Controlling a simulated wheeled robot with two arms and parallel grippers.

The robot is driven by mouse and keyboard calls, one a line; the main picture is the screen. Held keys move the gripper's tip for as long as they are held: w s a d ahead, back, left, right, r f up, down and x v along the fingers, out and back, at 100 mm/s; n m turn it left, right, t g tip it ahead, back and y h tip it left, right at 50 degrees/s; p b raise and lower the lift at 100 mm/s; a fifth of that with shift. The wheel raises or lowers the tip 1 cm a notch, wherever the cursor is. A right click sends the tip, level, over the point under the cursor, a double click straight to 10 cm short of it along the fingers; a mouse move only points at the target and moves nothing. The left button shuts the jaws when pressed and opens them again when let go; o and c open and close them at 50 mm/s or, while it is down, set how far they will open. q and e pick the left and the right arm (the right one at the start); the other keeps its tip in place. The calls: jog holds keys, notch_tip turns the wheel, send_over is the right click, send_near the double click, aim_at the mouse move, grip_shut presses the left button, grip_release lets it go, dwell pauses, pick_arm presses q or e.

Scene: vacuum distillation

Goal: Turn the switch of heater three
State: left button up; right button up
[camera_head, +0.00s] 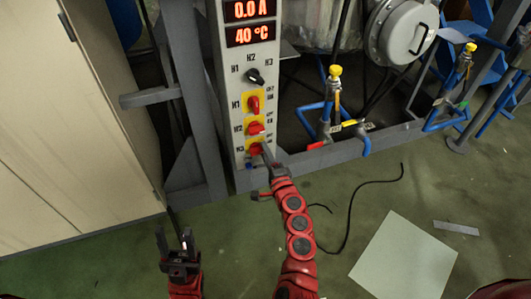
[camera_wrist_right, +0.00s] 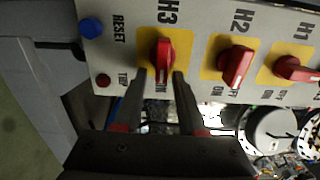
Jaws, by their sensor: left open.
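The heater three switch (camera_wrist_right: 165,52) is a red knob on a yellow plate marked H3. It also shows in the head view (camera_head: 255,149), lowest of the red knobs on the control panel (camera_head: 236,98), partly covered by my gripper. My right gripper (camera_wrist_right: 160,76) is open in front of it, its two fingertips on either side of the knob's near end. In the head view my right gripper (camera_head: 266,152) reaches the panel's lower end. Contact with the knob cannot be told. My left gripper (camera_head: 176,240) is open and empty, low beside the cabinet.
The H2 knob (camera_wrist_right: 236,66) and H1 knob (camera_wrist_right: 288,68) sit beside H3. A blue reset button (camera_wrist_right: 91,28) and red trip light (camera_wrist_right: 103,80) are on its other side. A beige cabinet (camera_head: 75,130) stands left. A black cable (camera_head: 350,205) and white sheet (camera_head: 405,258) lie on the floor.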

jog(key=shift+o, duration=0.2)
jog(key=p+v, duration=0.2)
jog(key=v, duration=1.5)
jog(key=shift+s, duration=0.2)
